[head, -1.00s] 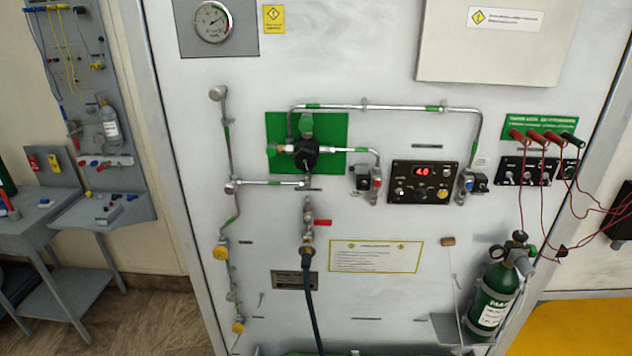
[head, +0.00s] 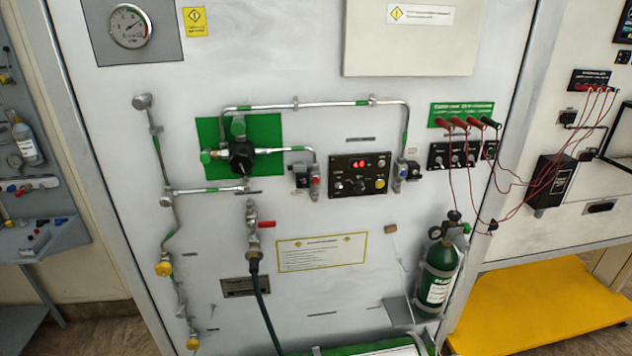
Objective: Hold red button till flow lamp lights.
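A black control panel (head: 347,189) with a lit red number display (head: 357,164), knobs and a yellow button (head: 380,184) is on the white trainer wall. Left of the panel, a small valve block carries a red round part (head: 316,182), which may be the red button. A similar valve on the right (head: 401,174) has a blue part. I cannot tell which part is the flow lamp, or whether it is lit. Neither gripper is in view.
A green gas cylinder (head: 437,280) stands on the lower right of the wall. Red cables (head: 515,200) hang from plugs at the right. A yellow platform (head: 540,305) is at the lower right. A red-handled valve (head: 266,224) has a hose below. The panel front is unobstructed.

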